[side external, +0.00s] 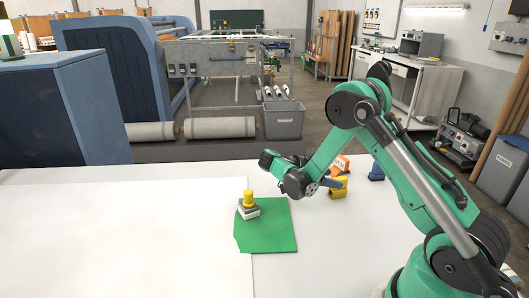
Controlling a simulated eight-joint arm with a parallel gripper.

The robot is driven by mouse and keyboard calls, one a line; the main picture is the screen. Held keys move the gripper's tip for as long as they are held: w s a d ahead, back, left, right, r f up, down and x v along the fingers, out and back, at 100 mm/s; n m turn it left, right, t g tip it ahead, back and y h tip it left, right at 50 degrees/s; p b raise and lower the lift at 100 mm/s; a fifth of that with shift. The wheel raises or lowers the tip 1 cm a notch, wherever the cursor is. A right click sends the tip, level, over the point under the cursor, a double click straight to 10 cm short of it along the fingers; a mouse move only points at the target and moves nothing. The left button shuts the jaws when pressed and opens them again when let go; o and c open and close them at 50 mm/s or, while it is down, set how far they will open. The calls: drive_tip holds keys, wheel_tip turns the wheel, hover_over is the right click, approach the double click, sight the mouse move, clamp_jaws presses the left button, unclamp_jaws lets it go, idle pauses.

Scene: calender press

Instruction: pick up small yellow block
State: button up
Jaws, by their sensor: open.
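A small yellow block (338,188) is on the white table, right of the green sheet. My gripper (318,186) is beside its left side, at the end of my green arm. The jaws are open, small in this view and partly hidden by the wrist. I cannot tell whether they touch the block. A second yellow piece (249,197), round and upright, stands on a pale block (249,211) on the green sheet (275,235), left of my gripper.
An orange piece (342,163) is just behind the yellow block. A blue piece (376,171) is to the right, partly hidden by my arm. The white table (120,230) is clear at left. Fabric rolls (220,127) and a grey bin (283,119) are beyond its back edge.

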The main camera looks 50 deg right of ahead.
sight(340, 178)
drive_tip(key=x, duration=0.4)
clamp_jaws()
idle(0.4)
